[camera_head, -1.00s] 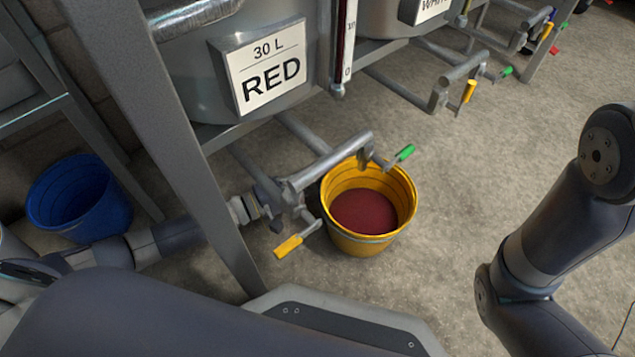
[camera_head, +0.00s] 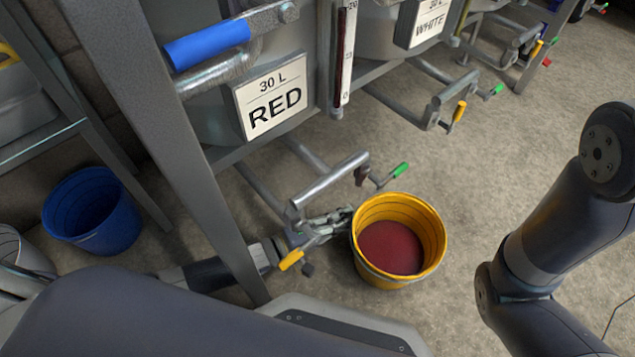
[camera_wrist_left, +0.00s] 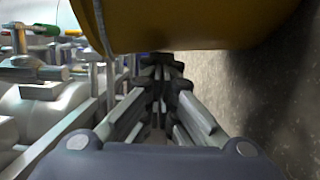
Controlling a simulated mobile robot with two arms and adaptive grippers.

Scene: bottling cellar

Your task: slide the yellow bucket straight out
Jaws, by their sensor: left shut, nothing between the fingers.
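The yellow bucket (camera_head: 427,268) stands upright on the floor with dark red liquid in it. It is to the right of the metal outlet pipe (camera_head: 330,184) of the tank labelled RED. In the left wrist view the shut fingers (camera_wrist_left: 160,72) point at the bucket wall (camera_wrist_left: 190,25), which fills the top. Whether they touch it I cannot tell. My right gripper is out of view; only links of that arm show at the right.
A grey frame post (camera_head: 165,130) stands left of the bucket, with my left arm passing behind it. The yellow-handled valve (camera_head: 291,260) and green-handled valve (camera_head: 399,171) are close to the gripper and bucket. A blue bucket (camera_head: 95,215) stands far left. The floor (camera_head: 500,170) right of the bucket is clear.

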